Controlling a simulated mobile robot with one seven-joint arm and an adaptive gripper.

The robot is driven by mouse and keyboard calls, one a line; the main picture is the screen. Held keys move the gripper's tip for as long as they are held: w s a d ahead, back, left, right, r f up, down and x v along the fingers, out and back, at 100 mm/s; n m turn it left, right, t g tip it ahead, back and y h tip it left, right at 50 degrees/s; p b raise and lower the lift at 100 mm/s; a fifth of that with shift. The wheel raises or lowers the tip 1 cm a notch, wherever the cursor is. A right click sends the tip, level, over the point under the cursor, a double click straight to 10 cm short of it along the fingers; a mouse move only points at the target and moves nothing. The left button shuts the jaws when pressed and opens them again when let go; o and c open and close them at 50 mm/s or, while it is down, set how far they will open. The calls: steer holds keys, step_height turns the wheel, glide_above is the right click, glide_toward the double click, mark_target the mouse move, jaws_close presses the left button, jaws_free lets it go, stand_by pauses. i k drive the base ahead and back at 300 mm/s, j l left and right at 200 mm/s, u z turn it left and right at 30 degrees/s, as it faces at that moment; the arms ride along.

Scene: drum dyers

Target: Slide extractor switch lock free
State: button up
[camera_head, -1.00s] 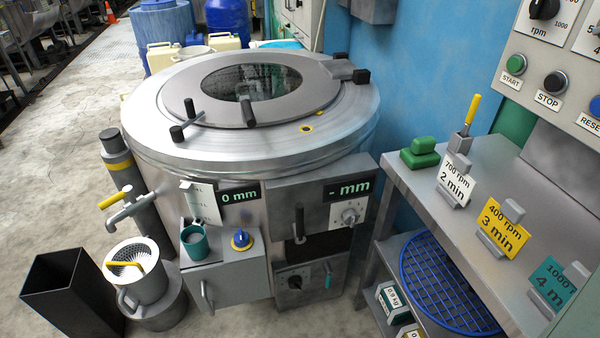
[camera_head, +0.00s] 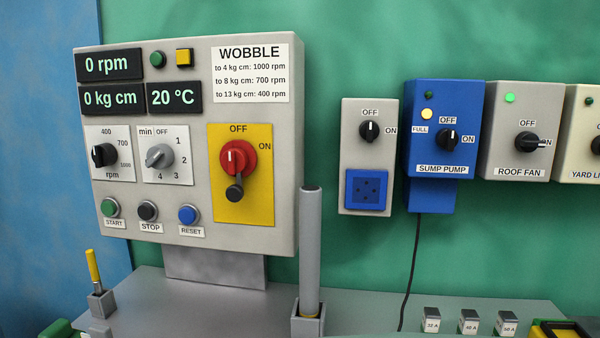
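No label on the panel reads extractor. My gripper is not in view.
A grey upright cylinder (camera_head: 311,240) stands on the bench (camera_head: 195,305) right of the switch. A yellow-handled tool (camera_head: 93,268) stands in a holder at left. The sump pump box (camera_head: 442,130) and roof fan box (camera_head: 525,130) hang farther right.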

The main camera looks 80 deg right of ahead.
mark_target(234, 192)
steer(key=z, duration=1.9)
